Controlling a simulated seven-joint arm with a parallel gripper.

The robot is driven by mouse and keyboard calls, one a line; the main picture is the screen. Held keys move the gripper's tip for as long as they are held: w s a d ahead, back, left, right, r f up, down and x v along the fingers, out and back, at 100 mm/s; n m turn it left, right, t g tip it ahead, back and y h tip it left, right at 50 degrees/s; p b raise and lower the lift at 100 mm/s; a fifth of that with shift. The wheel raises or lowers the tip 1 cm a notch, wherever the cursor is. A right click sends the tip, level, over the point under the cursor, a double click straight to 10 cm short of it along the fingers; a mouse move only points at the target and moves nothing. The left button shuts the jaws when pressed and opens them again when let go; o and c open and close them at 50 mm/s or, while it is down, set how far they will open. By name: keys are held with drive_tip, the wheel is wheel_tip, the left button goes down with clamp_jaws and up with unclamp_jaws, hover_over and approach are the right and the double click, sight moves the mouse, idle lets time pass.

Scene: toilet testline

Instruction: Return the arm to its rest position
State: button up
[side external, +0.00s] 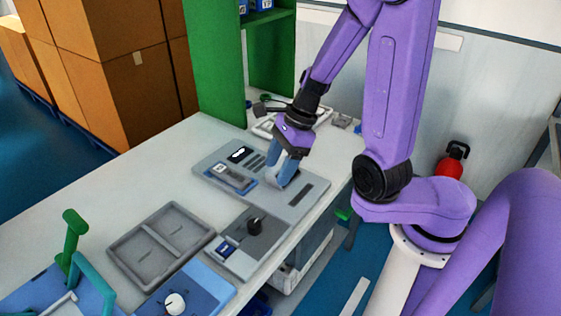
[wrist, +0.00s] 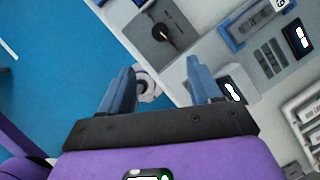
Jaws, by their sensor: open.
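My gripper (side external: 284,174) is in the side view, pointing down at the right part of a grey panel (side external: 297,207) on the bench. Its blue fingers are apart and hold nothing visible. The wrist view also shows my gripper (wrist: 161,70) with its two fingers spread. A pale ring-like part (wrist: 147,86) shows between them, nearer the left finger. I cannot tell whether the fingers touch the panel.
A second grey panel with a black knob (side external: 254,226), an empty two-compartment tray (side external: 160,275) and a blue panel with a white knob (side external: 175,303) lie nearer the camera. A green shelf (side external: 216,70) stands behind. The bench's left side (side external: 85,195) is clear.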

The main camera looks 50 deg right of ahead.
drive_tip(key=shift+d+r, duration=0.15)
drive_tip(key=shift+r, duration=0.1)
drive_tip(key=s+r+m+h, duration=0.1)
drive_tip(key=s+m, duration=0.4)
drive_tip(key=m, duration=0.6)
drive_tip(key=s+r+m+g+h, duration=0.1)
drive_tip(key=s+m, duration=0.5)
drive_tip(key=m, duration=0.6)
drive_tip(key=s+r+m+g+h, duration=0.1)
drive_tip(key=s+m, duration=0.5)
drive_tip(key=m, duration=0.6)
drive_tip(key=shift+r+h, duration=0.3)
drive_tip(key=shift+r, duration=0.6)
drive_tip(key=shift+s, duration=0.1)
